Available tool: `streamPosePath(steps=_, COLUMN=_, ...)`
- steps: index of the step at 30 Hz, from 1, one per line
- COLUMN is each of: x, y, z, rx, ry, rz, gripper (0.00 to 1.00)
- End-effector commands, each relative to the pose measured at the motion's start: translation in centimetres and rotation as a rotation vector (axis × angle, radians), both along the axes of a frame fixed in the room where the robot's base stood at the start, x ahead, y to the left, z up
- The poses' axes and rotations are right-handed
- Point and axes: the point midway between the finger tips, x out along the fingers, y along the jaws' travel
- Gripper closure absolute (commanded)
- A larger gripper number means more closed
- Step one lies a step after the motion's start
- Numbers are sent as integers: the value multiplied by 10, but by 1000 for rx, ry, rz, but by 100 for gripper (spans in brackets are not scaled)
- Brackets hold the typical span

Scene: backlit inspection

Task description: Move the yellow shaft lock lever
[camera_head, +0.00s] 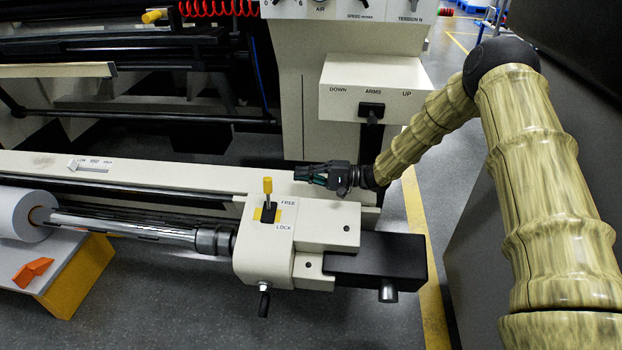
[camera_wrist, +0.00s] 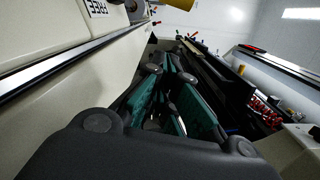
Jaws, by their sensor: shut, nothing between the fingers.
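The yellow shaft lock lever (camera_head: 267,186) stands upright on a cream housing (camera_head: 262,250), in a black slot on a yellow plate, between the words FREE and LOCK. Its exact setting between them is hard to tell. My gripper (camera_wrist: 165,85) is shut and empty.
A metal shaft (camera_head: 130,226) runs left from the housing to a white roll (camera_head: 20,214). A black block (camera_head: 375,258) sits at the housing's right. A control box (camera_head: 372,90) labelled ARMS stands behind my gripper. An orange object (camera_head: 32,270) lies at lower left.

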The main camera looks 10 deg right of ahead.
Motion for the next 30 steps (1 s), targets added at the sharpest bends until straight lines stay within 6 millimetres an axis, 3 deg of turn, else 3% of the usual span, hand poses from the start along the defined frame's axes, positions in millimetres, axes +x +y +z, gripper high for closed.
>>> streamPosePath(steps=10, x=13, y=51, z=-2, rx=0, ry=-1, rz=1, gripper=100)
streamPosePath(steps=19, x=-15, y=64, z=6, rx=0, ry=1, rz=1, gripper=100)
streamPosePath(steps=30, x=-21, y=67, z=9, rx=0, ry=0, rz=0, gripper=100)
